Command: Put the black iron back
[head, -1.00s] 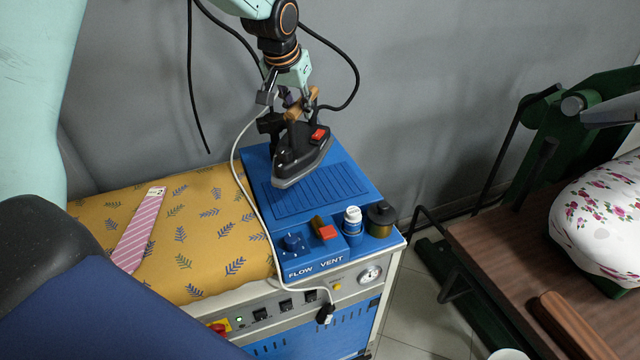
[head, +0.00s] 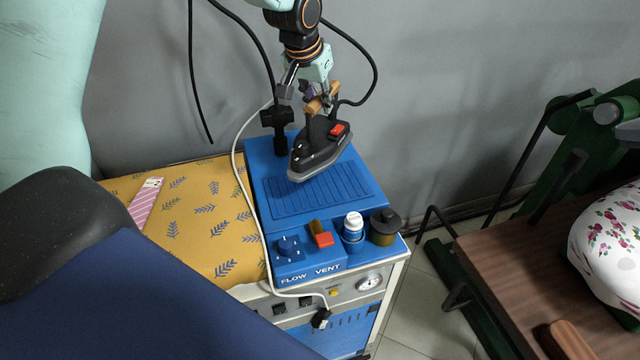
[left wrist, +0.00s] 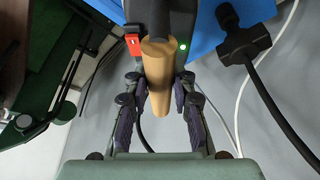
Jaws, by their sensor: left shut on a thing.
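The black iron (head: 322,146), with a wooden handle and a red button, hangs from my left gripper (head: 312,100) over the blue station top. Its tip points toward the front left. In the left wrist view, my left gripper's fingers (left wrist: 158,112) are shut around the wooden handle (left wrist: 160,75); a green light glows beside it. Below the iron lies the ribbed blue rest area (head: 325,196); part of it is hidden by the iron. I cannot tell whether the sole touches it. My right gripper is not in view.
A black bracket (head: 277,122) stands behind the iron's left side. A white-capped bottle (head: 353,228), a dark olive jar (head: 384,227) and a dial (head: 288,247) line the front. A white cord (head: 252,200) runs down the left.

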